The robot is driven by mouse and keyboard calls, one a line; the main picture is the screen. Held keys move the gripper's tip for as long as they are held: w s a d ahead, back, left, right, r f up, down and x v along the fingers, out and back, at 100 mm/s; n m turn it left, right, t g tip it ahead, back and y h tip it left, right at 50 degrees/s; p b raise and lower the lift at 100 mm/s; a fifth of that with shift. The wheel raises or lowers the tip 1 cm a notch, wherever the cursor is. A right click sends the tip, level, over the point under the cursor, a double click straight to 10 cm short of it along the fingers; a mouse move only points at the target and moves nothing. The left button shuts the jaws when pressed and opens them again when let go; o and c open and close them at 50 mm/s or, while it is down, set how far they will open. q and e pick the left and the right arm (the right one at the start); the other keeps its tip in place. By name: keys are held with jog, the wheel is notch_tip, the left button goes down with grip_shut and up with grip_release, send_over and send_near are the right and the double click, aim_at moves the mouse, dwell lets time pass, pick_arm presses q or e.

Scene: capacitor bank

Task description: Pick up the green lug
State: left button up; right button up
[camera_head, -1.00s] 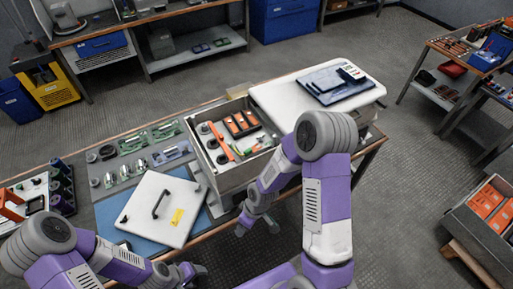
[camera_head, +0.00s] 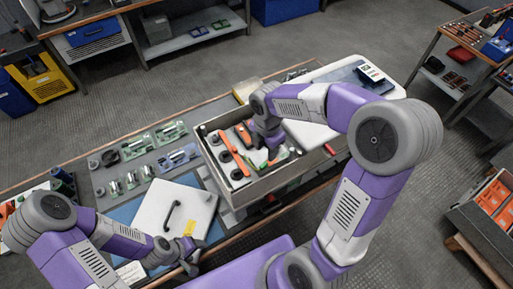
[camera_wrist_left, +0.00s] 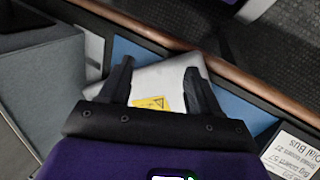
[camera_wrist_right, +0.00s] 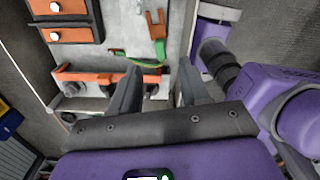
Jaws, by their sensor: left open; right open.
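The green lug (camera_wrist_right: 142,62) is a thin curved green piece in the right wrist view, lying on the pale floor of an open grey box (camera_head: 262,188). My right gripper (camera_wrist_right: 158,72) is open above the box, its fingertips pointing toward the lug's right end. The gap between the fingers looks empty. In the head view my right gripper (camera_head: 271,150) hangs inside the box outline, and the lug shows only as a small green bit (camera_head: 263,165) beside it. My left gripper (camera_wrist_left: 160,70) is open and empty over a white panel with a yellow label (camera_wrist_left: 148,103).
In the box, a long orange bar (camera_wrist_right: 105,77) lies near the lug, with an orange piece (camera_wrist_right: 155,25) and orange blocks (camera_wrist_right: 78,35) around it. The white panel (camera_head: 160,222) with a black handle lies left of the box. Components (camera_head: 140,145) sit on the bench behind it.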

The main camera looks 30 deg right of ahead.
aim_at(265, 163)
jog(key=shift+w+f, duration=0.25)
jog(key=shift+w, duration=0.1)
jog(key=f, duration=0.4)
jog(key=f+b, duration=0.1)
jog(key=f, duration=0.2)
jog(key=shift+s+a, duration=0.1)
jog(key=shift+s, duration=0.25)
grip_shut()
